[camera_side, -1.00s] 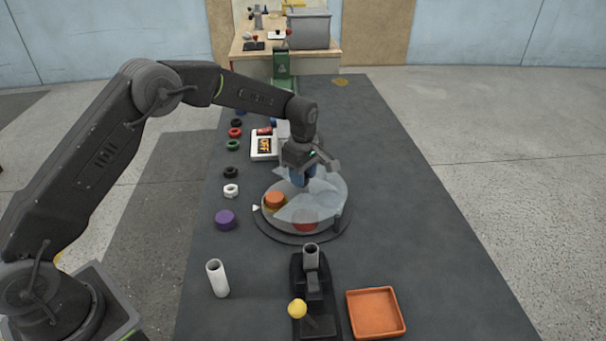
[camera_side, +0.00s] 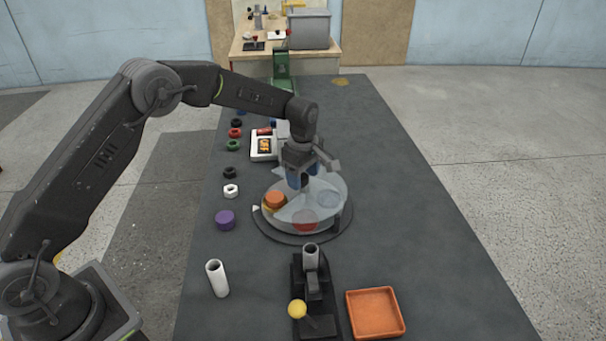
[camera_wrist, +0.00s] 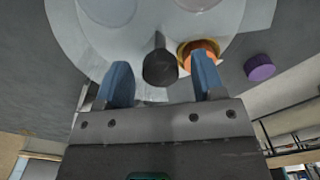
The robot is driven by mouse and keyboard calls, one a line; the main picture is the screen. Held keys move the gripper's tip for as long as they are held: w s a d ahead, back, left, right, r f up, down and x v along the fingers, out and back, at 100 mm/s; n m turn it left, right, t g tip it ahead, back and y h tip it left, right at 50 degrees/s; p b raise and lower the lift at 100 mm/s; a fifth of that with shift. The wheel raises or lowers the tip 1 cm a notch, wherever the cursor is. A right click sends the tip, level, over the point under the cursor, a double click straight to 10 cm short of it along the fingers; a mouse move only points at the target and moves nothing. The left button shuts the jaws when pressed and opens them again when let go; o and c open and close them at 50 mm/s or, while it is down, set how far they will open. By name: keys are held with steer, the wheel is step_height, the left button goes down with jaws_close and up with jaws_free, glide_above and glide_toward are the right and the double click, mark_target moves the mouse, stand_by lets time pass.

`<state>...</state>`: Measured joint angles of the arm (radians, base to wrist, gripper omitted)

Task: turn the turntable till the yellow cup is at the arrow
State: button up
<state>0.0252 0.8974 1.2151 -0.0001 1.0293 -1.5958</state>
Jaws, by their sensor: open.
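The turntable (camera_side: 262,228) is a dark disc under a pale see-through cover. The white arrow (camera_side: 256,208) points at its left edge. A yellow cup (camera_side: 267,209) shows as a yellow rim around an orange piece (camera_side: 275,199), close to the arrow; in the wrist view the yellow rim (camera_wrist: 183,50) is right of centre. A red round shape (camera_side: 305,220) shows through the cover at the front. My gripper (camera_side: 302,181) is over the back of the turntable, pointing down. Its blue fingers (camera_wrist: 161,82) are open, with a dark knob (camera_wrist: 160,62) between them, apparently not touching.
A dark post (camera_side: 337,223) stands at the turntable's right edge. The right side is clear.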

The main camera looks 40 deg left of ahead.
step_height(320, 180, up, 14)
stand_by(0.5)
steer(key=s+r+m+t, duration=0.3)
steer(key=s+r+m, duration=0.5)
steer(key=s+r, duration=0.5)
steer(key=s+f+m+t, duration=0.1)
steer(key=s+f+m, duration=0.2)
steer(key=s, duration=0.8)
steer(key=s+a+f+m+t, duration=0.1)
steer(key=s+f+m, duration=0.2)
steer(key=s+m, duration=0.4)
steer(key=s, duration=0.4)
steer(key=shift+a+f+t, duration=0.15)
steer(key=shift+a+t, duration=0.05)
steer(key=shift+t, duration=0.1)
